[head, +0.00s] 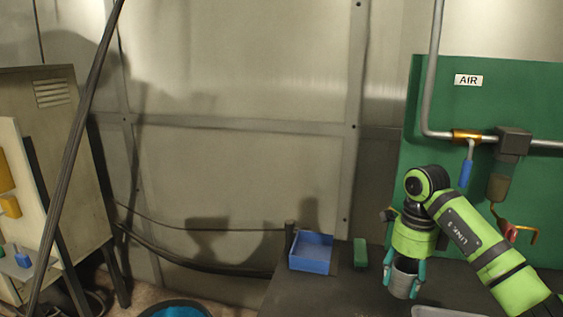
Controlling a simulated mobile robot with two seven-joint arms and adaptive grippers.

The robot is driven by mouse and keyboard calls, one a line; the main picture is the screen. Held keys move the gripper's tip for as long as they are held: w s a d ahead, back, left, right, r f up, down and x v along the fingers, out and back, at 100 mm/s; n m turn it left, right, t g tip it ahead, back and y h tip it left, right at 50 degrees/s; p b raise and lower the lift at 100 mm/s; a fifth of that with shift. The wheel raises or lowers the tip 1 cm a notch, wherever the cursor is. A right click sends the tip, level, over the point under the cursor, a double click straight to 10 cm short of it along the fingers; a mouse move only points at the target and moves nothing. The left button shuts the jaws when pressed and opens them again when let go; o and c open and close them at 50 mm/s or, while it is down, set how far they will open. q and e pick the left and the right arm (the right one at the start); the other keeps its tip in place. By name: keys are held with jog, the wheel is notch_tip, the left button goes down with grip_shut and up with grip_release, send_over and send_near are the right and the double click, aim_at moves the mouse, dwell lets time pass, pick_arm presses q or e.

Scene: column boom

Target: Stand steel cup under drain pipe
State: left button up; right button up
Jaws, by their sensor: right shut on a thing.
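The grey steel cup (403,279) is upright between the teal fingers of my right gripper (403,284), over the dark bench at the lower right. The gripper is shut on it and points down. I cannot tell whether the cup's base touches the bench. A copper-coloured bent drain pipe (534,236) with a red part hangs below the filter bowl (498,188) on the green panel. It is to the right of the cup and higher in the picture, with my right arm below it. My left gripper is not in view.
A blue open bin (311,252) and a green block (360,253) are on the dark bench (300,292), left of the cup. A grey tray (440,312) shows at the bottom edge. The green panel (430,110) carries grey piping and a blue-handled valve (466,172).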

jog(key=n, duration=0.7)
jog(key=shift+w+d+f, duration=0.1)
jog(key=shift+d+f, duration=0.05)
jog(key=shift+f, duration=0.1)
jog(key=n, duration=0.6)
jog(key=shift+d+f, duration=0.15)
jog(key=shift+f, duration=0.1)
jog(key=r+n, duration=0.1)
jog(key=a+r+n, duration=0.1)
jog(key=shift+s+a+n, duration=0.3)
jog(key=shift+n, duration=0.1)
jog(key=s+a+f+n, duration=0.3)
jog(key=s+n, duration=0.2)
jog(key=s, duration=0.4)
jog(key=s+a+f+n, duration=0.3)
jog(key=s+n, duration=0.2)
jog(key=s, duration=0.3)
jog(key=shift+s+a+f+n+h, duration=0.3)
jog(key=shift+s+a+n, duration=0.05)
jog(key=shift+n, duration=0.05)
